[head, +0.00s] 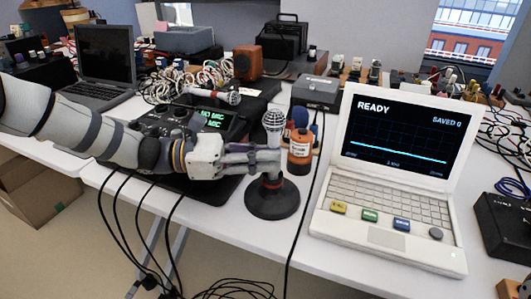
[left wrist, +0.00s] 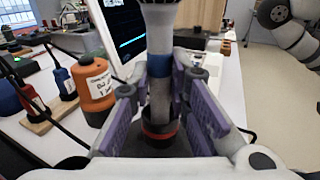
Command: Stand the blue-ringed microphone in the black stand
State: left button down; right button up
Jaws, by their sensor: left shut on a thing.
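The blue-ringed microphone (head: 273,122) is upright, its silver mesh head on top; its blue ring (left wrist: 160,66) shows in the left wrist view. My left gripper (head: 266,158) is shut on its handle, with the purple finger pads on either side. The black stand (head: 272,204) has a round base on the table and a red-ringed cup (left wrist: 158,136). The microphone is directly above the cup and in line with it. My right gripper is out of view.
An orange bottle (head: 300,153) stands close behind the stand. A white laptop (head: 395,190) reading READY is to the right. A red-ringed microphone (head: 222,96) lies behind my arm near a black mixer (head: 211,118). Black cables hang over the table's front edge.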

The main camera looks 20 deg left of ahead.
pick_arm(q)
jog(key=shift+f, duration=0.2)
jog(key=c, duration=1.4)
grip_release()
jog(key=shift+c, duration=0.2)
jog(key=shift+r, duration=0.1)
